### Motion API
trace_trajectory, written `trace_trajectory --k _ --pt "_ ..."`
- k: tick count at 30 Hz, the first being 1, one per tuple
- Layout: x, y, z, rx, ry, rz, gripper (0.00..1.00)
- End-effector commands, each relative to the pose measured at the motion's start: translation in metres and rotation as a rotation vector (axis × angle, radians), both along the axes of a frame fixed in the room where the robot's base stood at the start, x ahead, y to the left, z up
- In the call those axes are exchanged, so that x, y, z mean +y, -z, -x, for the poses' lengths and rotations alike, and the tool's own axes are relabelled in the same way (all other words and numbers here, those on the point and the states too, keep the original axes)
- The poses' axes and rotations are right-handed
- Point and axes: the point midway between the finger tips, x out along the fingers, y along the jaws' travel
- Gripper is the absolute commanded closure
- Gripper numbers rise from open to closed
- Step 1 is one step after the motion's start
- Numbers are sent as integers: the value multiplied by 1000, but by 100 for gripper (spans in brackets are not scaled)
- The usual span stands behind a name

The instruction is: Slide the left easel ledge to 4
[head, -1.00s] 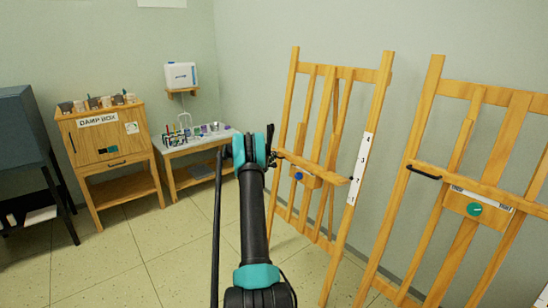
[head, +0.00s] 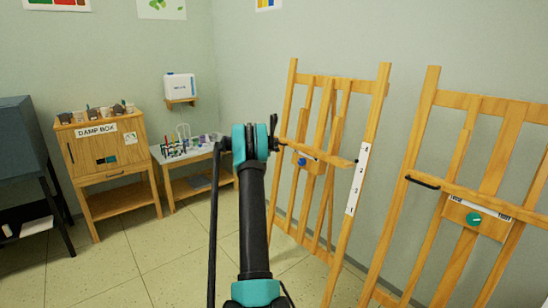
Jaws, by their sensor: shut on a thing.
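The left easel (head: 334,82) is wooden. Its ledge (head: 325,154) crosses the frame, with a blue knob (head: 302,162) on the block below it. A white scale strip (head: 357,182) with numbers runs down the right upright. The ledge's right end is beside the strip's upper part, seemingly between 3 and 4; the small numbers are hard to read. My gripper (head: 274,138) is at the ledge's left end, shut on what seems to be its handle. My arm and gripper hide most of that contact.
The right easel (head: 486,104) stands close by, with a black handle (head: 422,181) and a green knob (head: 473,219). A damp box (head: 105,150) and a small supply table (head: 200,152) stand at the back left. Open tiled floor (head: 130,260) lies in front of them.

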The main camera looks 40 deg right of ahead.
Motion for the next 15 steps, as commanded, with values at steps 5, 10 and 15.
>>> trace_trajectory --k 5,10,15 --pt "-6 -39 -1 0 -1 1 100" --pt "-10 -59 -2 0 -1 1 100" --pt "-11 -66 -2 0 -2 1 100"
